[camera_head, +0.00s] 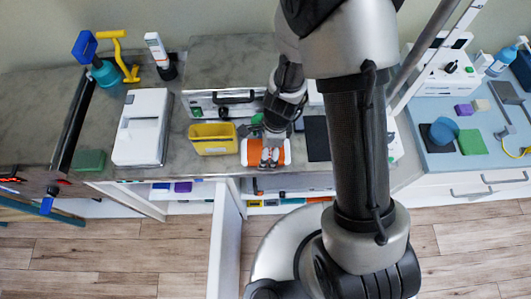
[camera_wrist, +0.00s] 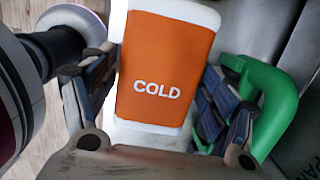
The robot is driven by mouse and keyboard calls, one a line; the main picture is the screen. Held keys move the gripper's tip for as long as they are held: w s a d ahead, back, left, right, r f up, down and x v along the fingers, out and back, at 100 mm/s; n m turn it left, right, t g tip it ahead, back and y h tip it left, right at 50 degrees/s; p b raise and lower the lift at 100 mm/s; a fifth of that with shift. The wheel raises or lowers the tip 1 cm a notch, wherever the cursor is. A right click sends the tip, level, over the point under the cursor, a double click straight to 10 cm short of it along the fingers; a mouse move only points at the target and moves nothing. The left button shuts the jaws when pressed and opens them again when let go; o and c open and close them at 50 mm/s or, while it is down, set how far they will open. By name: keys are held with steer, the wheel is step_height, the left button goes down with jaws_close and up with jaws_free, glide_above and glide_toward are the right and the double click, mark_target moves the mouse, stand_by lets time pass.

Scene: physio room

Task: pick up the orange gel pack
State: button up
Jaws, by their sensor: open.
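The orange gel pack (camera_head: 252,152) lies in a white holder or on a white base at the front of the grey counter. In the wrist view the orange gel pack (camera_wrist: 170,50) shows the word COLD and fills the middle. My gripper (camera_head: 269,160) is over the pack, pointing down. In the wrist view my gripper (camera_wrist: 158,88) is open, with one finger on each side of the pack. A gap shows at the right finger; I cannot tell whether the left finger touches. My gripper hides part of the pack in the head view.
A yellow bin (camera_head: 212,147) stands just left of the pack. A green curved handle (camera_wrist: 278,108) lies close to my right finger in the wrist view. A white device (camera_head: 142,128) is farther left. A blue-topped cabinet (camera_head: 450,158) stands at the right.

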steer(key=shift+r, duration=0.1)
steer(key=c, duration=1)
